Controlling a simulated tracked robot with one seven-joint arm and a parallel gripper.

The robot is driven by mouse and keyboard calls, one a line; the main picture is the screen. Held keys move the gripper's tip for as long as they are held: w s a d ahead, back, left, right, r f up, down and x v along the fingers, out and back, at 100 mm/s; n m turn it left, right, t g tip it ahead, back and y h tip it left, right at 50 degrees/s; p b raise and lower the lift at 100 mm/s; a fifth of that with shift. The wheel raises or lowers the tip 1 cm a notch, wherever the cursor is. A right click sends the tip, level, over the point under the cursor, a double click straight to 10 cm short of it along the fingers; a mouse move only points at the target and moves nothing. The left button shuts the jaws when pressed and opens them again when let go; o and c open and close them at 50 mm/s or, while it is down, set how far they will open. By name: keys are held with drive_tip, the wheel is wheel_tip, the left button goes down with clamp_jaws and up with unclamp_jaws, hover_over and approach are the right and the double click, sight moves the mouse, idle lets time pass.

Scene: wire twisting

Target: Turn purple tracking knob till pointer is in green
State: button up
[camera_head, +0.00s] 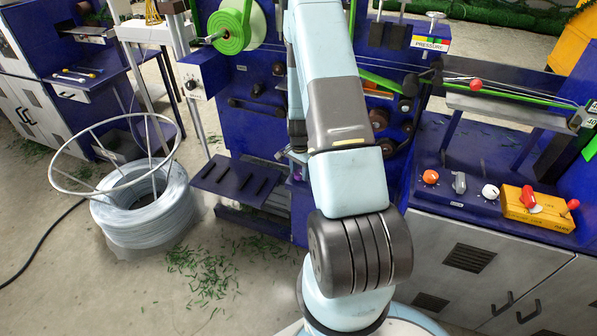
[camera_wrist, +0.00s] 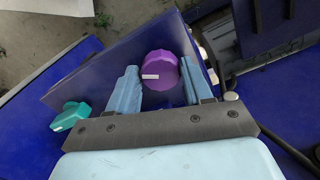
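The purple knob (camera_wrist: 163,68) shows in the wrist view on a dark blue panel, with a white pointer mark on its left side. My gripper (camera_wrist: 158,72) is open, with one pale blue finger on each side of the knob. A gap shows between the left finger and the knob. The right finger is close to the knob's right edge, and I cannot tell whether it touches. No green zone is visible around the knob. In the head view my arm hides most of this area.
A teal knob (camera_wrist: 70,116) sits left of my gripper in the wrist view. In the head view, a dark slatted shelf (camera_head: 238,181) juts from the blue machine. A wire coil (camera_head: 146,208) stands on the floor at left, and a control panel with knobs (camera_head: 489,191) is at right.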

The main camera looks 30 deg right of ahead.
drive_tip(key=c, duration=0.6)
drive_tip(key=shift+a, duration=0.2)
drive_tip(key=shift+d, duration=0.15)
drive_tip(key=shift+n, duration=0.3)
drive_tip(key=n, duration=0.5)
drive_tip(key=shift+d, duration=0.15)
drive_tip(key=n, duration=0.6)
